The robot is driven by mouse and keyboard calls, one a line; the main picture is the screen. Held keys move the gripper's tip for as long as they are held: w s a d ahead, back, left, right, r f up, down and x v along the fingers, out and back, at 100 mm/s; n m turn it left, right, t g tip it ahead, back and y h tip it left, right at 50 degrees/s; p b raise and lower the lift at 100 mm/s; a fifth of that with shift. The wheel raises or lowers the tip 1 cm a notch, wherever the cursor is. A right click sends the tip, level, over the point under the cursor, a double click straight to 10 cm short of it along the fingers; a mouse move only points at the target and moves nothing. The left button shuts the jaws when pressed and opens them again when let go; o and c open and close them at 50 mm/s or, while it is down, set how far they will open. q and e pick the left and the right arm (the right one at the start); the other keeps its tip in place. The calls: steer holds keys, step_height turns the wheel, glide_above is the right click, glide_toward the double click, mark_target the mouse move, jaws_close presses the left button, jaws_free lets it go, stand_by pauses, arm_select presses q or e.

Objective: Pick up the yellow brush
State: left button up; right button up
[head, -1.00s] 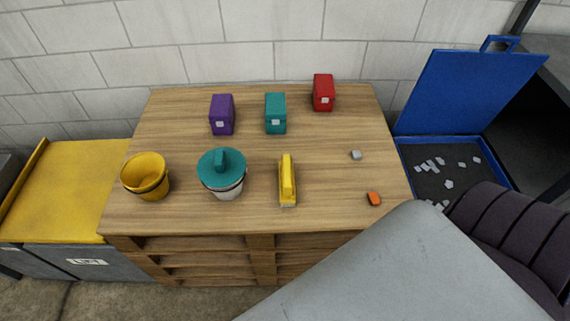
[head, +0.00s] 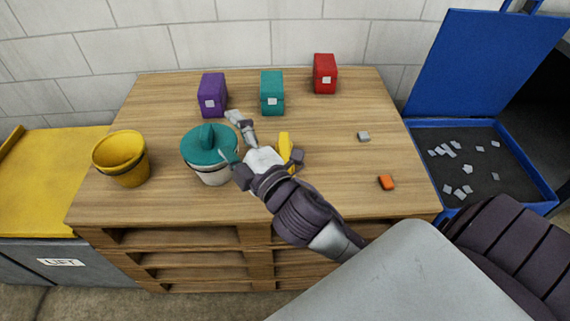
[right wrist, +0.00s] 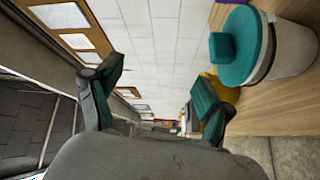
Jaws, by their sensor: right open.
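The yellow brush (head: 285,145) lies on the wooden workbench (head: 340,190), right of the pot with the teal lid (head: 208,147). My right gripper (head: 231,138) and forearm partly cover it in the head view. The gripper is open and empty, its fingers pointing up and left toward the lidded pot. In the right wrist view, the two fingers (right wrist: 157,92) stand wide apart with nothing between them. I do not make out the brush in the wrist view; the teal-lidded pot (right wrist: 262,52) shows at its right. My left gripper is not in view.
A yellow bucket (head: 121,160) stands at the bench's left. Purple (head: 212,95), teal (head: 272,94) and red (head: 325,74) boxes stand behind. A grey piece (head: 363,136) and an orange piece (head: 386,183) lie right. An open blue case (head: 490,125) is beyond the bench.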

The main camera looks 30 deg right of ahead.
steer(key=s+a+r+n+y, duration=0.2)
steer(key=a+r+n+y, duration=0.9)
steer(key=n, duration=0.5)
steer(key=s+a+n+g+y, duration=0.3)
steer(key=n+g+y, duration=0.35)
steer(key=n, duration=0.35)
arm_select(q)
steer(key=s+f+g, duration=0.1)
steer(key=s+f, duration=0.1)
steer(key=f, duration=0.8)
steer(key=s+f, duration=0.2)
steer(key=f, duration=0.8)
arm_select(e)
steer(key=n+g+h, duration=0.9)
steer(key=n+h, duration=1.2)
steer(key=n, duration=0.3)
glide_toward(285, 148)
steer(key=shift+f+t, duration=0.25)
steer(key=b+x, duration=0.1)
steer(key=x, duration=0.6)
steer(key=shift+s+f, duration=0.1)
steer(key=shift+f, duration=0.05)
steer(key=x, duration=0.5)
steer(key=shift+d+f, duration=0.1)
steer(key=shift+f, duration=0.4)
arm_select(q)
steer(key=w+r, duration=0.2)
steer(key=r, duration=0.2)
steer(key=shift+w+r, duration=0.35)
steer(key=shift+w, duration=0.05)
